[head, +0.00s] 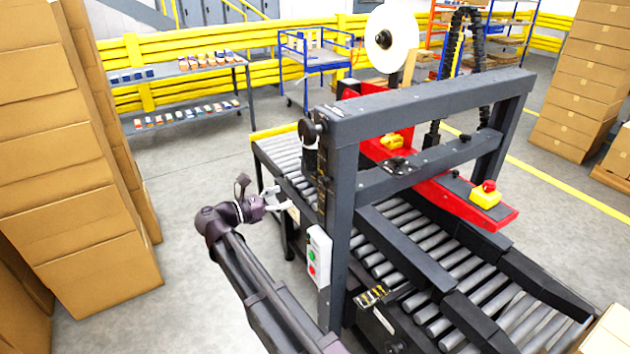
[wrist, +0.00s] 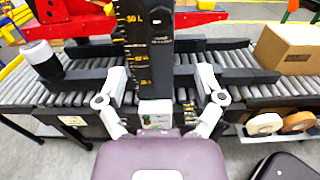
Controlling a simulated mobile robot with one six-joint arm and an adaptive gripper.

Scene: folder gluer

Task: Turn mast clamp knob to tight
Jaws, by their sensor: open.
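A dark round knob (head: 312,129) sits high on the near side of the black mast (head: 341,215) in the head view; I take it as the mast clamp knob. Its tight or loose setting cannot be read. In the wrist view, a dark cylinder with a pale end (wrist: 42,58) shows left of the mast; I cannot tell if it is the same knob. My gripper (head: 279,198) is open and empty, left of the mast and below the knob. In the wrist view, my gripper (wrist: 162,78) has its fingers spread either side of the mast's scale (wrist: 135,45).
A control box (head: 319,256) with green and red buttons is on the mast below my gripper. The roller conveyor (head: 385,240) runs beneath the frame. Stacked cartons (head: 75,160) stand left. A red arm with a yellow stop-button box (head: 485,197) extends right. Open floor lies left of the machine.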

